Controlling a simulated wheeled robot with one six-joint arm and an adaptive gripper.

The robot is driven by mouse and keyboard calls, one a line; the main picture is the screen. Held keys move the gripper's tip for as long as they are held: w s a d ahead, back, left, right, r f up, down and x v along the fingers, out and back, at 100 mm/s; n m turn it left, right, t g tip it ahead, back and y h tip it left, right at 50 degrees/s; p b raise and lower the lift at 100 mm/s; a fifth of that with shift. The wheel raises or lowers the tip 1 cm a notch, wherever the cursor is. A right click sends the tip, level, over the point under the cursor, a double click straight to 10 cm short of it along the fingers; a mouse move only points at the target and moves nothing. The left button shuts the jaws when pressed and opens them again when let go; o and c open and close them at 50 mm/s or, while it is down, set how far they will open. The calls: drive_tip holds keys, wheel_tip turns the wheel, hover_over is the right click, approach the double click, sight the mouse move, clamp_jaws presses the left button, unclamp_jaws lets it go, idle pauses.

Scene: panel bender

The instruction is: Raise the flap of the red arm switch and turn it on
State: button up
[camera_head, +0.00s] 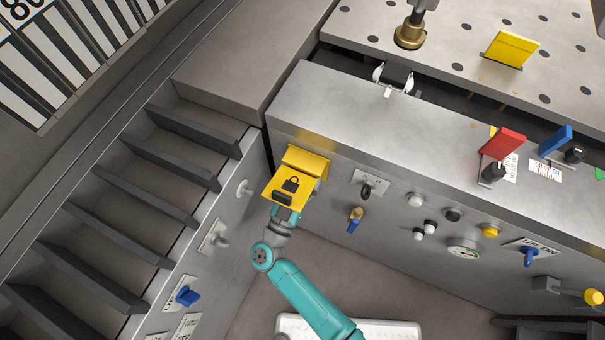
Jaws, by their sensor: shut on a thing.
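The red flap (503,143) stands tilted up on top of the grey console at the right, beside a black switch knob (494,172). I cannot tell the knob's setting. My gripper (286,213) is far to the left of it, at the console's front left corner. It is just under a yellow cover (290,184) with a padlock mark, which sticks out from the front panel. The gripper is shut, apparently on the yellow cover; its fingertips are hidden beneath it.
A blue flap (556,139) with its own black knob (574,155) stands right of the red one. Front-panel controls include a blue-handled valve (354,219), a gauge (464,248) and a yellow button (490,230). Grey steps (120,210) lie left.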

drive_tip(key=m+g+h, duration=0.1)
drive_tip(key=m+h, duration=0.1)
drive_tip(key=m, duration=0.2)
drive_tip(key=shift+a+m, duration=0.1)
drive_tip(key=shift+m, duration=0.3)
drive_tip(key=shift+m+g+h, duration=0.5)
drive_tip(key=shift+m, duration=0.8)
drive_tip(key=shift+m+g+h, duration=0.5)
drive_tip(key=shift+m, duration=0.8)
drive_tip(key=o, duration=1.1)
drive_tip(key=shift+o, duration=0.2)
drive_tip(key=v, duration=0.7)
drive_tip(key=shift+s+a, duration=0.15)
drive_tip(key=shift+s, duration=0.05)
